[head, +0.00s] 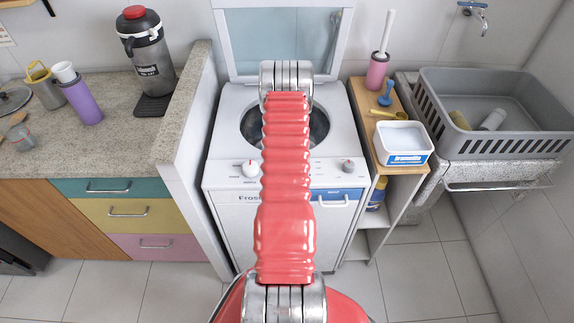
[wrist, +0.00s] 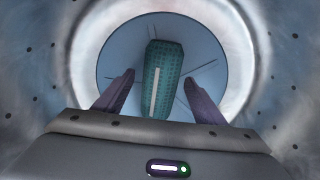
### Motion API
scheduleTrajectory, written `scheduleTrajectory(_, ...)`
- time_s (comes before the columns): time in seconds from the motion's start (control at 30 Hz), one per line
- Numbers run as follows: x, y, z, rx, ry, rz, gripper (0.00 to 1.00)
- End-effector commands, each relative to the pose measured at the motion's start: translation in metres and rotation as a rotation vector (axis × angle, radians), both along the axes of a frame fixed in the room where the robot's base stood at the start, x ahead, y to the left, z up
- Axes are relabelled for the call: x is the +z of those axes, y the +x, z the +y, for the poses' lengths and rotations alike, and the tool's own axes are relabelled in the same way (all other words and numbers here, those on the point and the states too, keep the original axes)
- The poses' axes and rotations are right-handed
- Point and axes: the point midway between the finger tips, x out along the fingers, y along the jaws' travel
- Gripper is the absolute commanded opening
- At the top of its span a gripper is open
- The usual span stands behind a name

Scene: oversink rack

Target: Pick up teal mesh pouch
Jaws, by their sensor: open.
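The teal mesh pouch (wrist: 167,76) shows in the wrist view, standing out against the pale blue round bottom of the washer drum, with a white strip along it. My gripper (wrist: 159,78) is open, with one dark finger on each side of the pouch's lower part. Gaps show between the fingers and the pouch; I cannot tell how deep the pouch lies between them. In the head view, my red arm covers the middle of the washer (head: 228,180), and my gripper and the pouch are hidden.
The drum wall (wrist: 60,60) surrounds my gripper closely. The washer's lid (head: 248,45) stands open behind the opening. A counter (head: 35,160) with a black-and-grey jug (head: 150,62) is at left. A narrow shelf with a white tub (head: 403,143) and a grey crate (head: 495,85) are at right.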

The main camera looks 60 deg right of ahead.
Motion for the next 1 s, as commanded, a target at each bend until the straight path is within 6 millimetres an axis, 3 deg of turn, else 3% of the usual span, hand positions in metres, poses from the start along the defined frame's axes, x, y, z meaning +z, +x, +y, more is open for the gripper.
scheduleTrajectory(0.33, 0.0002, 0.0, 0.0001, 0.0, 0.0, 0.0, 0.64)
scheduleTrajectory(1.0, 0.0002, -0.0002, 0.0, 0.0, 0.001, 0.0, 0.17)
